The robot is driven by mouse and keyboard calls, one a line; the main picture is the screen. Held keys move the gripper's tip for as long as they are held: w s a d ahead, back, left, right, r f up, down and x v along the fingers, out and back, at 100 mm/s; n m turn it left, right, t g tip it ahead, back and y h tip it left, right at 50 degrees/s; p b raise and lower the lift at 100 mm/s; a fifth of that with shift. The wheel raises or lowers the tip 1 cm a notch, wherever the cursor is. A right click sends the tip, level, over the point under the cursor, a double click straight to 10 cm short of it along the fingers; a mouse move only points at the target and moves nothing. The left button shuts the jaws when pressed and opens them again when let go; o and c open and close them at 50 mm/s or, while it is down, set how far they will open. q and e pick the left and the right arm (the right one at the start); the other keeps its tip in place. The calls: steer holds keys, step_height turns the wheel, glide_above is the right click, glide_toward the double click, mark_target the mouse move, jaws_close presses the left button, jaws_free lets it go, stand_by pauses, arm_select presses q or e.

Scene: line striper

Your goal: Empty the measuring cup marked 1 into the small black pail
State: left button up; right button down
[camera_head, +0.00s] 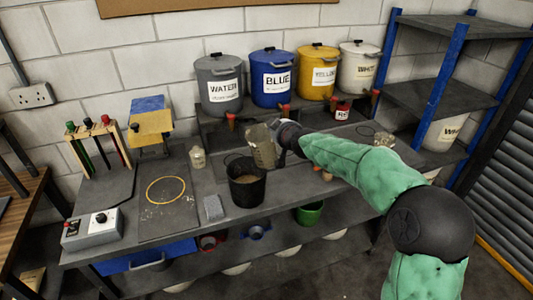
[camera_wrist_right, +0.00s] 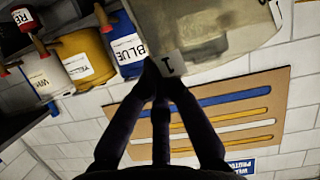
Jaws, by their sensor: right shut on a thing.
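A clear measuring cup (camera_head: 262,147) hangs just above and behind the small black pail, looking somewhat tilted. The small black pail (camera_head: 246,192) stands upright on the bench with some tan material inside. I cannot tell how much the cup holds. My left gripper is in neither view.
Buckets labelled WATER (camera_head: 220,92), BLUE (camera_head: 271,85), yellow (camera_head: 318,76) and white (camera_head: 357,72) stand on a raised shelf behind. A small jar (camera_head: 197,157) and a grey block (camera_head: 213,207) are left of the pail. A green pail (camera_head: 310,213) is on the lower shelf.

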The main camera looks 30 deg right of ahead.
steer(key=shift+s+a+r+m+b, duration=0.15)
steer(key=shift+s+m+b, duration=0.25)
steer(key=shift+b, duration=0.7)
steer(key=s+b, duration=0.1)
steer(key=s+r+y+b, duration=0.1)
steer(key=s+m+b, duration=0.1)
steer(key=b, duration=0.1)
steer(key=shift+a+r+y, duration=0.3)
steer(key=shift+a+r, duration=0.05)
steer(key=shift+r, duration=0.05)
